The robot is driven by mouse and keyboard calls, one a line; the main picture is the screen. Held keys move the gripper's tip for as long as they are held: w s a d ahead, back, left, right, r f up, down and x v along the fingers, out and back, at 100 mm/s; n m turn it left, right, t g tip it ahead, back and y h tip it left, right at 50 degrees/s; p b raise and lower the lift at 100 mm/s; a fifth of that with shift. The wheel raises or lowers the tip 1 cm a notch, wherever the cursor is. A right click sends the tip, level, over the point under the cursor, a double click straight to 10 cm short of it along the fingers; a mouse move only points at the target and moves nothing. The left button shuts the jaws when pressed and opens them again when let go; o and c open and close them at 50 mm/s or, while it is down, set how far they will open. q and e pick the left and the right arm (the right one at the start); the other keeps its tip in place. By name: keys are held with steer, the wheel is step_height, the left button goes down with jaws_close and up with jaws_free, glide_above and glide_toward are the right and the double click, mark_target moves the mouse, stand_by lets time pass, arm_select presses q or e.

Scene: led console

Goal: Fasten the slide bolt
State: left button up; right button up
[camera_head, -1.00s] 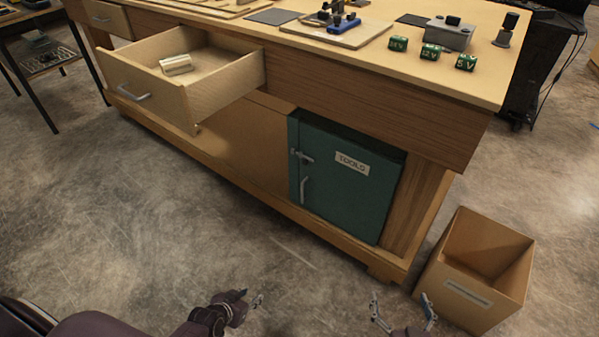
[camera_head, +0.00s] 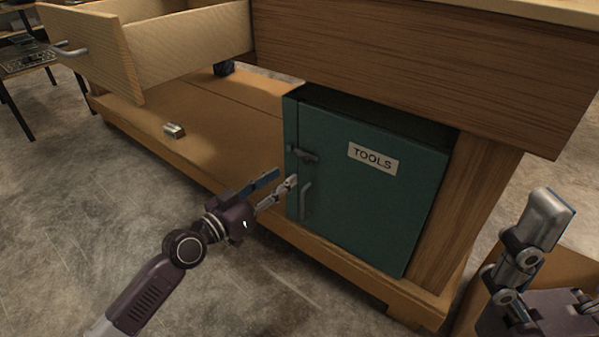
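The slide bolt (camera_head: 304,156) is a small dark metal piece at the upper left edge of the teal TOOLS cabinet door (camera_head: 375,205). The door looks shut against its frame. I cannot tell how far the bolt is slid. My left gripper (camera_head: 279,182) is open and empty, its fingers apart, just left of the door and a little below the bolt. It seems not to touch the bolt. My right gripper (camera_head: 545,220) is at the right edge, large and close to the camera; its finger opening is not clear.
A vertical door handle (camera_head: 306,201) sits just below the bolt, near my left fingertips. The open drawer (camera_head: 190,45) juts out above left. A small metal block (camera_head: 174,130) lies on the lower shelf. A cardboard box (camera_head: 575,275) stands behind my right gripper.

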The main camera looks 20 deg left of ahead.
mark_target(304, 161)
arm_select(q)
steer(key=b+x, duration=0.1)
steer(key=x, duration=0.6)
steer(key=shift+w+d+r, duration=0.1)
steer(key=shift+w+d, duration=0.1)
steer(key=shift+w, duration=0.15)
jaws_close()
